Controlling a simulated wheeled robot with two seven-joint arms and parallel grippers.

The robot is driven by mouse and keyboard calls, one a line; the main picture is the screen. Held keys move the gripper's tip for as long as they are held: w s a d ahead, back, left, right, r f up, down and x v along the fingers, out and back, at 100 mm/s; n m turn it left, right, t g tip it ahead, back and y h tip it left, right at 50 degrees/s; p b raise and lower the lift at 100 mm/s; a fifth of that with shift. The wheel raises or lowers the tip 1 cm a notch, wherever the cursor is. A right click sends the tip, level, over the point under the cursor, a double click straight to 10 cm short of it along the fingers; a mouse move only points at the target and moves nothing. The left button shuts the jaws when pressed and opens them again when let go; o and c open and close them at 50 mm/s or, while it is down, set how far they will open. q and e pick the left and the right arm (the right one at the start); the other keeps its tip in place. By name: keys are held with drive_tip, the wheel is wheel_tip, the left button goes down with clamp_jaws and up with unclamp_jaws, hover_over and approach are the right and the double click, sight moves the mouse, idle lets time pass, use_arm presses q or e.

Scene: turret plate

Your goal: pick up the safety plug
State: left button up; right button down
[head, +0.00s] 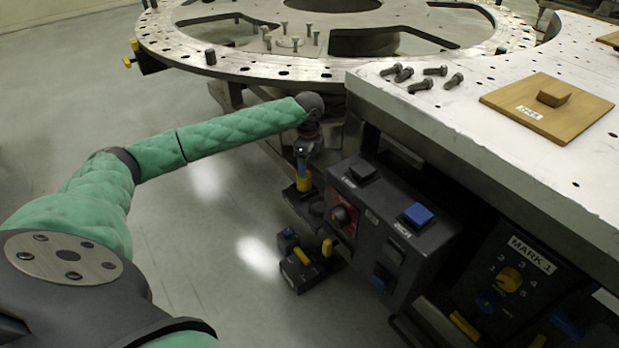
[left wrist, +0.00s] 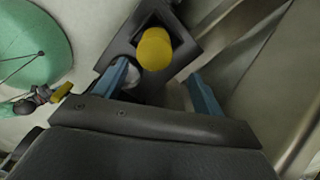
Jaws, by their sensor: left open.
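The safety plug (head: 304,182) is a yellow cylinder standing in a dark square holder beside the control box, below the table edge. In the left wrist view, the plug's round yellow top (left wrist: 154,48) shows just beyond the fingertips. My left gripper (head: 302,166) points down right above the plug. Its two blue fingers (left wrist: 158,72) are spread apart with nothing between them. I cannot tell whether either finger touches the plug. The lower part of the plug is hidden in its holder. My right gripper is in neither view.
A dark control box (head: 385,222) with a blue button (head: 418,214) and red panel hangs right of the plug. Other yellow-and-black fittings (head: 302,257) sit lower down. The table (head: 470,125) overhangs at right; the round turret plate (head: 240,65) is behind. Floor at left is clear.

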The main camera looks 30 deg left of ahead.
sight(304, 182)
use_arm(q)
drive_tip(key=shift+s+f, duration=0.2)
drive_tip(key=shift+f, duration=0.45)
drive_tip(key=f, duration=0.5)
drive_tip(key=shift+s+a+f+b, duration=0.35)
drive_tip(key=shift+a+b, duration=0.05)
drive_tip(key=shift+r, duration=0.1)
drive_tip(key=c, duration=1.1)
